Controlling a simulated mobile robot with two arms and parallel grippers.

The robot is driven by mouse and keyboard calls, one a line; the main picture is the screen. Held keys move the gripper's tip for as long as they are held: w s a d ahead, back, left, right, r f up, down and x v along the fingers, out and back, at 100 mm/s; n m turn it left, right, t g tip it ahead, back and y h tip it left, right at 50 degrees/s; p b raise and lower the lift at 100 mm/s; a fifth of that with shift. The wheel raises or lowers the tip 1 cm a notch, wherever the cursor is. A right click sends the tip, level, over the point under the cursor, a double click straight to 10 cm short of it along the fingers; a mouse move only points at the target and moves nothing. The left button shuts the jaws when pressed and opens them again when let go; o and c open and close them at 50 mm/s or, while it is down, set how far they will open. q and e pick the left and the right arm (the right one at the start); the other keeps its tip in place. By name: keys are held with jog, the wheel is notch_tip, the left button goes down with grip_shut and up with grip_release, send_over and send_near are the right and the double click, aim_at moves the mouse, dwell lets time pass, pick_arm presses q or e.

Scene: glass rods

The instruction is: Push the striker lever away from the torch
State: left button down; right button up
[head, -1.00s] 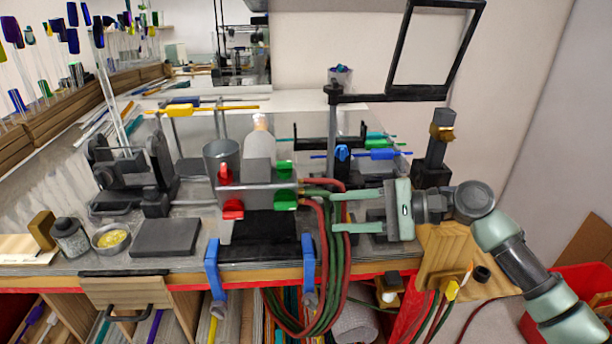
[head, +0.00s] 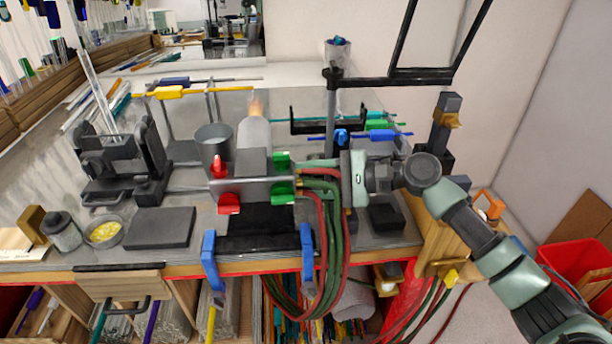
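The torch (head: 254,140) stands at the middle of the bench with a small flame at its tip, red and green knobs at its front and hoses on its right. My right gripper (head: 312,164) reaches in from the right, just beside the green knobs and hoses. One pale finger shows; the other is not clear, so its opening cannot be told. I see nothing held. I cannot surely identify the striker lever; a dark upright post with a brass collar (head: 446,125) stands at the right, apart from the gripper. My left gripper is out of view.
A black block (head: 386,216) sits under my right wrist. A metal cup (head: 214,148) stands left of the torch. A dark slab (head: 160,228) lies on the front left. A black frame (head: 440,72) rises at the back right. Red and green hoses hang over the front edge.

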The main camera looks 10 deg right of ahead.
grip_shut()
dwell(1.4)
